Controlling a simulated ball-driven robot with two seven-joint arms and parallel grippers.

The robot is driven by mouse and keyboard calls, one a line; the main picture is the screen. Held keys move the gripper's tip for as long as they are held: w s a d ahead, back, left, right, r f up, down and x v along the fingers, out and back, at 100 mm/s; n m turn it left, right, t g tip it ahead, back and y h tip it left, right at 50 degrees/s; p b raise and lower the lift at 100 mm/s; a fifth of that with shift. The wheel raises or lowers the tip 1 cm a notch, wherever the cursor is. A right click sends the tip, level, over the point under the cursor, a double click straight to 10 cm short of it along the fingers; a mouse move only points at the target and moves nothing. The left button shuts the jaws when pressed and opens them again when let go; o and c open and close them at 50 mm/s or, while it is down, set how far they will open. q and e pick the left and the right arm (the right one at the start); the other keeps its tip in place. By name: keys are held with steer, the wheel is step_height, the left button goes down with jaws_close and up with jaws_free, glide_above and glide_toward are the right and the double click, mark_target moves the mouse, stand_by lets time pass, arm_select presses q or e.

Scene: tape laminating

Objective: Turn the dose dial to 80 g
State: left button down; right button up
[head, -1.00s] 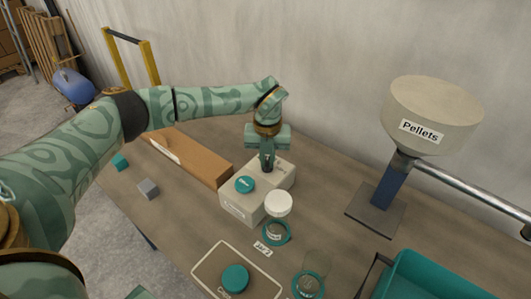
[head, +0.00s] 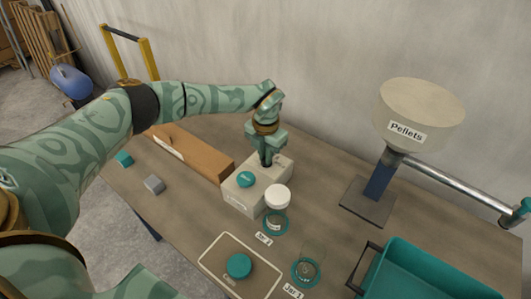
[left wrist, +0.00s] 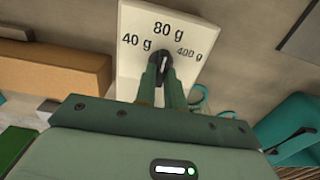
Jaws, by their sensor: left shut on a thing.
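The dose dial (left wrist: 155,68) is a small dark knob on the pale dispenser box (left wrist: 132,72). The box face carries the labels 40 g, 80 g and 400 g, with 80 g in the middle. My left gripper (left wrist: 166,80) is shut on the dial, and its fingers cover part of it. The dial's white mark points up, roughly toward the 80 g label. In the head view my left gripper (head: 266,160) points down onto the back of the box (head: 240,197). My right gripper does not show.
A teal button (head: 246,179) and a white cap (head: 277,196) are at the box. A brown carton (head: 200,158) lies left of it. Jars on teal rings (head: 306,272) stand in front. The Pellets hopper (head: 420,115) and a teal bin (head: 440,275) are to the right.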

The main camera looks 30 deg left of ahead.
arm_select(q)
steer(key=shift+r, duration=0.1)
stand_by(0.3)
steer(key=c, duration=1.5)
jaws_free()
step_height(320, 180, up, 16)
steer(key=p, duration=0.4)
steer(key=shift+r, duration=0.1)
